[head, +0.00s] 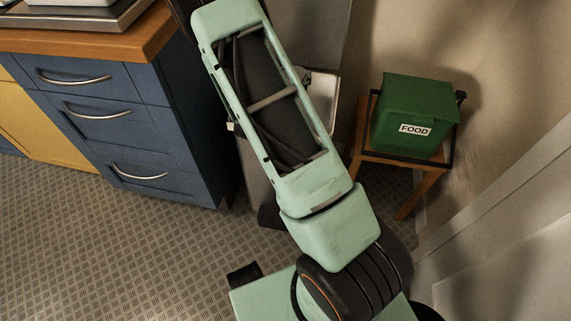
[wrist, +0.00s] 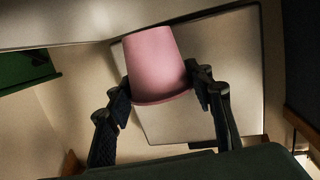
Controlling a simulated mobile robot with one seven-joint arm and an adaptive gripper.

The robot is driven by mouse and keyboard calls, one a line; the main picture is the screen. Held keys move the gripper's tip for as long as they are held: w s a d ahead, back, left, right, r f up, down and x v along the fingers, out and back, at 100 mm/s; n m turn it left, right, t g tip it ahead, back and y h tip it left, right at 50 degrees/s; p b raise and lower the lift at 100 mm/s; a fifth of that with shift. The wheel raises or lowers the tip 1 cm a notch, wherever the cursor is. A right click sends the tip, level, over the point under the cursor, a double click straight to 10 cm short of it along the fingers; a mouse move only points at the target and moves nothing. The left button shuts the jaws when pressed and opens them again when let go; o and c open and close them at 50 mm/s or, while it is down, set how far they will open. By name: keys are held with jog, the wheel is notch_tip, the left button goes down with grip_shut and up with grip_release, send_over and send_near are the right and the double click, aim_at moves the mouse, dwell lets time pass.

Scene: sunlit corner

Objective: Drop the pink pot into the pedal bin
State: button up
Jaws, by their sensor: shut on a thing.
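The pink pot (wrist: 158,62) is between the two dark fingers of my gripper (wrist: 162,88) in the wrist view. My gripper is shut on its sides. The head view shows neither the pot nor my gripper; my arm runs up out of the top of that picture. The pedal bin (head: 256,178) stands behind my arm, a grey body with a dark foot, partly hidden. A pale panel with rounded corners, seemingly its raised lid (head: 326,86), shows beside my arm. A similar pale panel (wrist: 240,95) lies behind the pot in the wrist view. The bin's opening is hidden.
A green food caddy (head: 409,115) stands on a wooden stool (head: 410,176) right of the bin; a green edge (wrist: 28,70) shows at left in the wrist view. Blue drawers (head: 150,140) under a wooden worktop (head: 120,45) stand left. Open floor (head: 110,240) lies in front.

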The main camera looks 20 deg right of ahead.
jog(key=o, duration=1)
jog(key=v, duration=1.2)
jog(key=shift+s, duration=0.1)
